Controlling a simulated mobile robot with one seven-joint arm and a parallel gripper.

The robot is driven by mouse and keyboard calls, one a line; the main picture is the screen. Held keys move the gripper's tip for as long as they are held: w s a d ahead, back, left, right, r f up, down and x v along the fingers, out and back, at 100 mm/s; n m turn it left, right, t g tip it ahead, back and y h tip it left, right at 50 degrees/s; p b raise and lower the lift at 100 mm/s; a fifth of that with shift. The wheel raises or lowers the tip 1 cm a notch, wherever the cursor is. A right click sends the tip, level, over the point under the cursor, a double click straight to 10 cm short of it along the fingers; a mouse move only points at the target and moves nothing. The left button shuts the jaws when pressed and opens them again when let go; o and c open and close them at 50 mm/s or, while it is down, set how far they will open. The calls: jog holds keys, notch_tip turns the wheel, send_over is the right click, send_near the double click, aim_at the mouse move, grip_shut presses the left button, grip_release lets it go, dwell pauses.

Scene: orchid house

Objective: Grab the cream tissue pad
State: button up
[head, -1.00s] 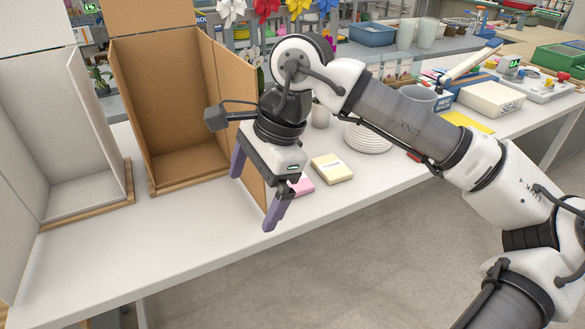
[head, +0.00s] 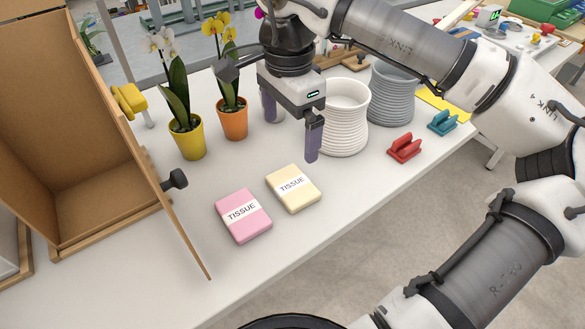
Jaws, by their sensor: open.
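The cream tissue pad (head: 293,188) lies flat on the white table, with a white band reading TISSUE. A pink tissue pad (head: 243,215) lies just left of it, with a narrow gap between them. My gripper (head: 291,132) is open and empty, pointing down, above and behind the cream pad in the picture. Its near finger is close to the white ribbed pot, and its far finger is partly hidden beside the orange pot.
A white ribbed pot (head: 343,135) and a grey ribbed pot (head: 391,95) stand right of my gripper. A red clip (head: 404,148) and a teal clip (head: 442,122) lie farther right. Orchids in a yellow pot (head: 187,140) and an orange pot (head: 233,119) stand left.

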send_over(293, 184)
jog(key=f, duration=0.8)
jog(key=shift+s+a+f+p, duration=0.2)
jog(key=shift+a+p, duration=0.1)
jog(key=shift+w+d+f+p, duration=0.15)
jog(key=shift+f+p, duration=0.2)
jog(key=shift+f, duration=0.95)
jog(key=shift+d+f+p, duration=0.1)
jog(key=shift+f+p, duration=0.2)
jog(key=shift+f, duration=1)
jog(key=c, duration=0.7)
